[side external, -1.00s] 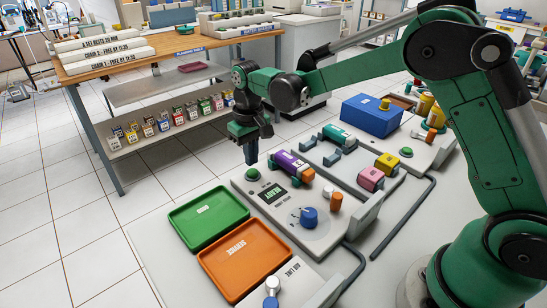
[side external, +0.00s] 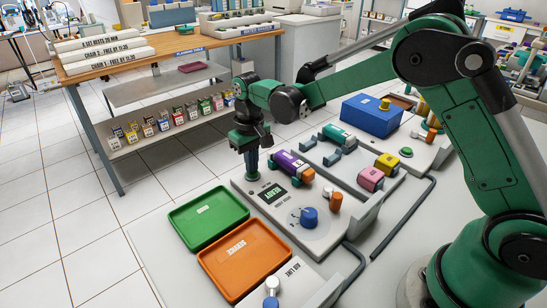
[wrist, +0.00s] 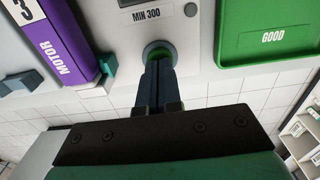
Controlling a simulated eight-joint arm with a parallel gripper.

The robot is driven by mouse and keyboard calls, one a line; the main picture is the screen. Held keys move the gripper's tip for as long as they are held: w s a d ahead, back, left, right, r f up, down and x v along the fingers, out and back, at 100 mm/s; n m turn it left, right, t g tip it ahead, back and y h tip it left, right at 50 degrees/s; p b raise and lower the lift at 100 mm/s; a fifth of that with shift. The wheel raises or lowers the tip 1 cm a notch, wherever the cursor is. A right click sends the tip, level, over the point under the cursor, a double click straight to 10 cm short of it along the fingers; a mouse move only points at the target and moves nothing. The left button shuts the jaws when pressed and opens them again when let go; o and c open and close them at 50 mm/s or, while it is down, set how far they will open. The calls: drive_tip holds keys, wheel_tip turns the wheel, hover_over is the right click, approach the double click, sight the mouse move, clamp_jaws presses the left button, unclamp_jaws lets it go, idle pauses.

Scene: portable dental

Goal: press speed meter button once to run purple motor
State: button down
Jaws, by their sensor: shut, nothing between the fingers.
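The speed meter (side external: 285,232) is a light grey box with a dark display (side external: 271,193) showing green text too small to read, and a blue knob (side external: 309,217). Its green round button (wrist: 160,46) shows partly behind my fingertips in the wrist view. My gripper (side external: 252,171) is shut and empty, pointing down at the button; it covers the button in the side view. In the wrist view, the shut fingertips (wrist: 159,58) overlap the button; I cannot tell whether it is pushed in. The purple motor (side external: 291,163) lies in a holder beside the meter.
A green tray (side external: 179,220) marked GOOD and an orange tray (side external: 212,257) stand to the left of the meter. A teal motor (side external: 338,135), a pink block (side external: 371,179) and a blue box (side external: 371,115) sit farther back and right. Dark cables run along the right.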

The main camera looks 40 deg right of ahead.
drive_tip(key=shift+f, duration=0.3)
drive_tip(key=shift+r, duration=3.55)
drive_tip(key=s+d+r+t, duration=0.1)
drive_tip(key=s+r+t, duration=0.1)
drive_tip(key=s, duration=0.5)
drive_tip(key=s+d+r+t, duration=0.1)
drive_tip(key=s+d+t, duration=0.1)
drive_tip(key=s+t, duration=0.3)
drive_tip(key=s, duration=0.3)
drive_tip(key=shift+s+d+r, duration=0.15)
drive_tip(key=shift+d+r, duration=0.1)
drive_tip(key=shift+r, duration=0.15)
